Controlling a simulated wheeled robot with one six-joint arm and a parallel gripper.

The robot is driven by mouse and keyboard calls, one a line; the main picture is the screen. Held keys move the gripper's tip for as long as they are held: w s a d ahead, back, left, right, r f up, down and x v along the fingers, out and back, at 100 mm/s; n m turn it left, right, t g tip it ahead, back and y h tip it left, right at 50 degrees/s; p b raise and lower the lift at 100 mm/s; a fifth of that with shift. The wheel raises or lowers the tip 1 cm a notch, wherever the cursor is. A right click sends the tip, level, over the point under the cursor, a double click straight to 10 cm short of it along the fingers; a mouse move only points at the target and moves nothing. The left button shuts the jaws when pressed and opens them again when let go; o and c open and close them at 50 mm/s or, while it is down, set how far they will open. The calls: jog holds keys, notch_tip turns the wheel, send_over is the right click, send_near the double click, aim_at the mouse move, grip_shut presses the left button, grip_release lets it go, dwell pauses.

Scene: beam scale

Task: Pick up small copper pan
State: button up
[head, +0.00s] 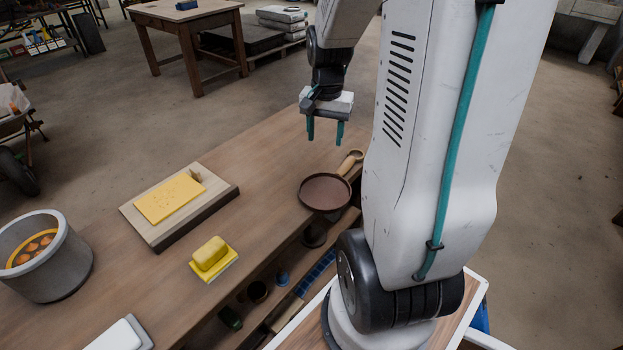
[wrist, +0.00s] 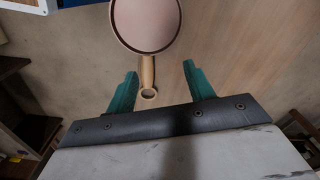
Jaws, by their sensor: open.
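The small copper pan (head: 325,193) sits on the wooden table near its front edge, with its light wooden handle (head: 350,162) pointing away to the upper right. In the wrist view the pan's round bowl (wrist: 146,20) is at the top, partly cut off. Its handle (wrist: 147,75) points down toward my gripper and ends in a ring near the left finger. My gripper (head: 325,133) is open and empty, with teal fingers pointing down, above the table behind the pan. In the wrist view the handle end lies between the fingers (wrist: 158,80), nearer the left one.
The table (head: 262,165) also holds a cutting board (head: 150,222) with a yellow slab, a yellow block on a yellow base (head: 210,255), and a grey pot (head: 45,262) at the left. Shelves with small items lie below the front edge.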

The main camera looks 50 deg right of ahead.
aim_at(344, 165)
jog(key=d+f+m, duration=0.1)
jog(key=d+f, duration=0.1)
jog(key=s+d+f+m, duration=0.1)
jog(key=d+f, duration=0.1)
jog(key=d, duration=0.1)
jog(key=d+f+m, duration=0.1)
jog(key=d+f, duration=0.1)
jog(key=shift+s+d+f, duration=0.15)
jog(key=shift+f, duration=0.15)
notch_tip(344, 165, down, 8)
jog(key=shift+r, duration=0.2)
grip_shut()
